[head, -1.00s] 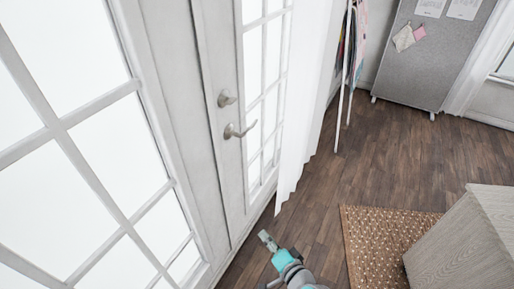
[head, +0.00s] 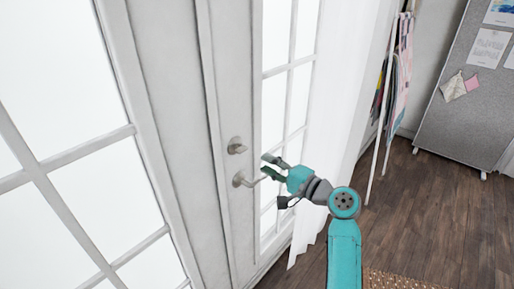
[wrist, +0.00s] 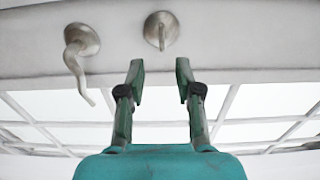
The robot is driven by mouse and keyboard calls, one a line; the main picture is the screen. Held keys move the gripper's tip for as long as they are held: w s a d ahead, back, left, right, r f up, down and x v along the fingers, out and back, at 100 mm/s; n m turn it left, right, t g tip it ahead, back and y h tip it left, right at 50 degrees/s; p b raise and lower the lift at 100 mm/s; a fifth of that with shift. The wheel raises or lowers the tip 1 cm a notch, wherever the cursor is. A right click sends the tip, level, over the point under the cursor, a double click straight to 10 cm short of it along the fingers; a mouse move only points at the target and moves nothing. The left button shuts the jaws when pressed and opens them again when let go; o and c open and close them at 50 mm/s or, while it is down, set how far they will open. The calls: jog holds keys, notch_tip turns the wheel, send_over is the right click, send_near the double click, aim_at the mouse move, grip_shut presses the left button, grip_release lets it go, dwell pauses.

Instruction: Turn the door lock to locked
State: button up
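The door lock (head: 237,145) is a round metal plate with a small thumb-turn on the white door (head: 232,80). In the wrist view the lock (wrist: 161,29) is ahead of the fingers, and its narrow turn piece points down the picture, toward the fingers. The lever handle (head: 241,180) is just below the lock; it shows left of the lock in the wrist view (wrist: 80,48). My gripper (head: 267,166) is open and empty, beside the lock and handle. In the wrist view its fingertips (wrist: 160,74) are apart, with the lock beyond the gap, not touched.
Glass panes (head: 285,90) fill the door beside the lock. A white curtain (head: 345,110) hangs to the right of my gripper. A rack with cloths (head: 398,75) and a grey board (head: 465,100) stand farther back. The wooden floor (head: 425,215) is mostly clear.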

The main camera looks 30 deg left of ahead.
aim_at(242, 149)
jog(key=a, duration=0.3)
jog(key=w+a, duration=0.1)
jog(key=a, duration=0.6)
jog(key=shift+w+a+r, duration=0.1)
jog(key=shift+w+a, duration=0.2)
jog(key=shift+w, duration=0.1)
grip_shut()
